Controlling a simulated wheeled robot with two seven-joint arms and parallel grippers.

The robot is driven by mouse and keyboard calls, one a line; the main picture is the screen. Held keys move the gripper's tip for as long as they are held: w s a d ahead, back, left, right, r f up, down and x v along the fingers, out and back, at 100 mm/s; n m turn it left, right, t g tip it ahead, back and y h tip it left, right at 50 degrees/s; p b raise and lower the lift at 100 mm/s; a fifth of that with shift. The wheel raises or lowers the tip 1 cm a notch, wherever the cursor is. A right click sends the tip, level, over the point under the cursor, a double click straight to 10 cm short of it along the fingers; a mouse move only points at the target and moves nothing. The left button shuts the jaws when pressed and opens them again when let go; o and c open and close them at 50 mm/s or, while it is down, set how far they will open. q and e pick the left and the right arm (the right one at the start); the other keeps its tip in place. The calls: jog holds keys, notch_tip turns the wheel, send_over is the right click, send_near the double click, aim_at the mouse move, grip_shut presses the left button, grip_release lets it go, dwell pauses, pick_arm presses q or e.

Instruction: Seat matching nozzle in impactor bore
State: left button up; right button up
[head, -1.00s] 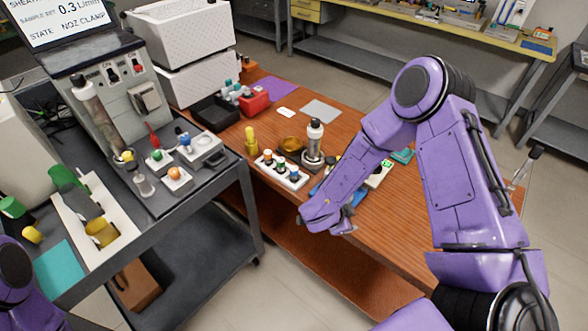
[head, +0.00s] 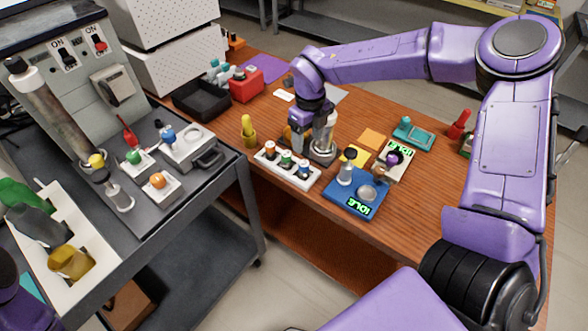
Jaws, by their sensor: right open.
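A white rack (head: 263,163) on the wooden table holds three small pieces with orange (head: 269,147), green (head: 287,158) and blue (head: 304,167) tops, which look like the nozzles. My right gripper (head: 298,150) points down close beside the cylinder's left side, behind the rack. It is open, and I see nothing held in it. Its arm and wrist hide part of the cylinder's top. My left gripper is out of view.
A blue device (head: 358,205) reading IDLE and a second IDLE device (head: 394,165) stand right of the rack. The instrument cart (head: 225,185) stands left. The table's front right is bare.

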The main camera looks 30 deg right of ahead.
aim_at(303, 163)
jog(key=shift+s+f+b, duration=0.25)
jog(key=shift+f+b, duration=0.25)
jog(key=shift+f, duration=0.3)
jog(key=f, duration=0.3)
jog(key=w+f+p, duration=0.1)
jog(key=f, duration=0.3)
jog(key=f+p, duration=0.1)
jog(key=f, duration=0.2)
jog(key=shift+w+a+f, duration=0.15)
jog(key=shift+w+f, duration=0.05)
jog(key=shift+f, duration=0.1)
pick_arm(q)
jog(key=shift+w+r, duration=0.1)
pick_arm(e)
jog(key=shift+s, duration=0.1)
jog(key=shift+c, duration=0.3)
jog(key=c, duration=1.1)
jog(key=shift+r, duration=0.2)
